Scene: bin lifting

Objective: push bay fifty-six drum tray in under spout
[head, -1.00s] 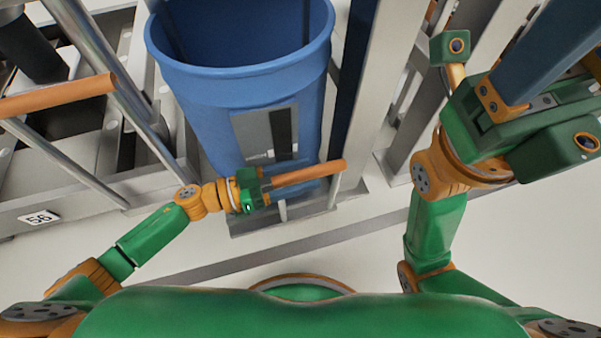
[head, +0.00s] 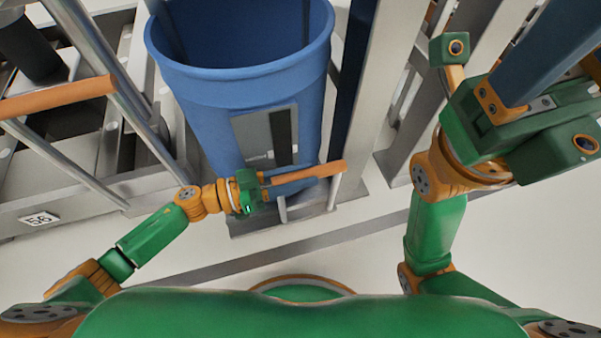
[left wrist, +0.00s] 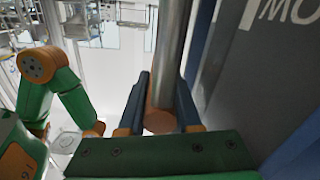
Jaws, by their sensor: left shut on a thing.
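A tall blue drum (head: 205,105) with a grey label panel stands upright on a grey tray (head: 250,228) in the head view. A handle with an orange grip (head: 312,173) crosses in front of the drum's lower part. My left gripper (head: 262,188) is shut on this orange grip near its left end. In the left wrist view my left fingers (left wrist: 160,105) lie either side of the bar, and its orange end shows between them. My right gripper (head: 530,60) is raised at the right, its fingertips out of frame. I cannot make out the spout for certain.
Another orange grip (head: 60,97) and metal rails stand above that frame. A grey upright post (head: 375,95) stands close to the drum's right. The pale floor in front is clear.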

